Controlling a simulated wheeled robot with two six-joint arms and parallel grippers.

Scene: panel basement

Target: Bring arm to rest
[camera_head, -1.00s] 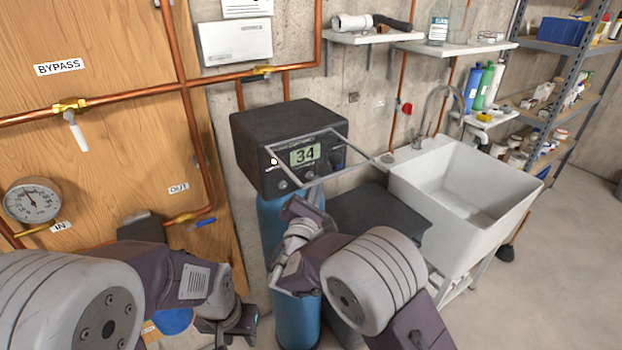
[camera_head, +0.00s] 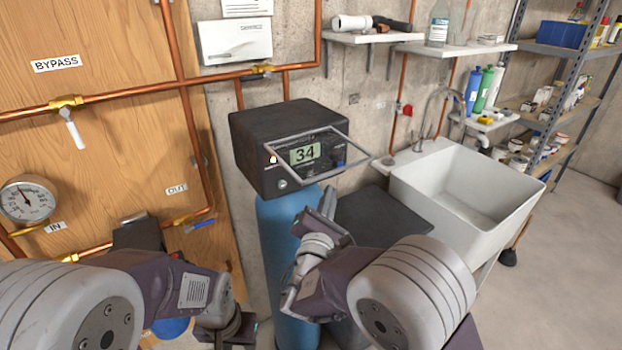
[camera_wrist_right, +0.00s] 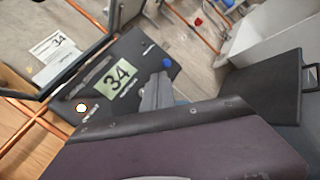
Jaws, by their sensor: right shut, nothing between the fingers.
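My right arm comes in from the lower right. Its gripper (camera_head: 328,200) is shut and empty, in front of the blue tank and just below the black control head (camera_head: 285,135) with its "34" display. In the right wrist view, the grey finger (camera_wrist_right: 157,92) shows over the lower edge of the control head (camera_wrist_right: 120,75), with nothing held; whether it touches cannot be told. My left arm comes in from the lower left. Its gripper (camera_head: 240,335) points down at the bottom edge, mostly hidden, so its jaws cannot be read.
A metal bar frame (camera_head: 352,143) sticks out before the control head. The blue tank (camera_head: 285,225) stands below, with a dark box (camera_head: 385,220) and white sink (camera_head: 470,205) to the right. Copper pipes and valves line the wooden panel (camera_head: 110,130). Floor at the right (camera_head: 575,240) is clear.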

